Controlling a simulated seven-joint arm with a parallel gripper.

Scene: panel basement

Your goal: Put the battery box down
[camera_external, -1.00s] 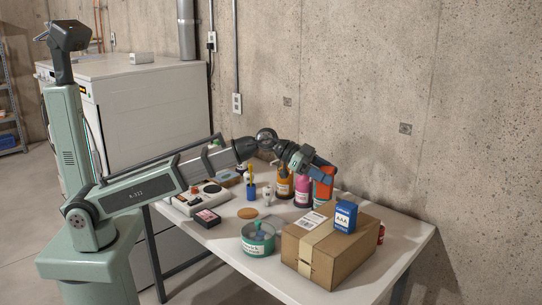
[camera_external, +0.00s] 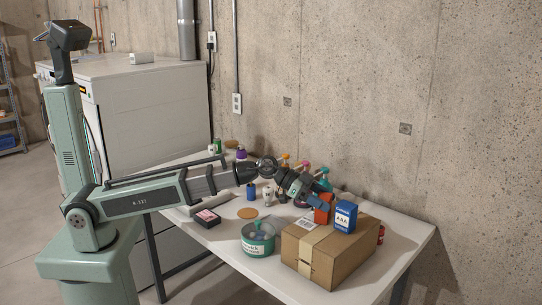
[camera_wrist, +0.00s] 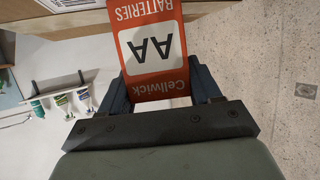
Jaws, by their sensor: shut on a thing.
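The battery box, orange-red with a white AA panel, is between my gripper's fingers; it fills the top middle of the wrist view (camera_wrist: 146,75). In the external view the battery box (camera_external: 322,214) is by the back-left edge of the cardboard box (camera_external: 335,258), left of a blue AAA box (camera_external: 345,216) that stands on the carton. My gripper (camera_external: 318,203) points down and right and is shut on the battery box. I cannot tell whether the battery box touches the carton top.
The carton stands on the white table (camera_external: 215,238). A green tin (camera_external: 258,240) sits left of the carton, a dark pink-labelled box (camera_external: 207,218) further left. Several bottles stand behind my gripper, partly hidden. The concrete wall is behind. Bare tabletop shows at the front left.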

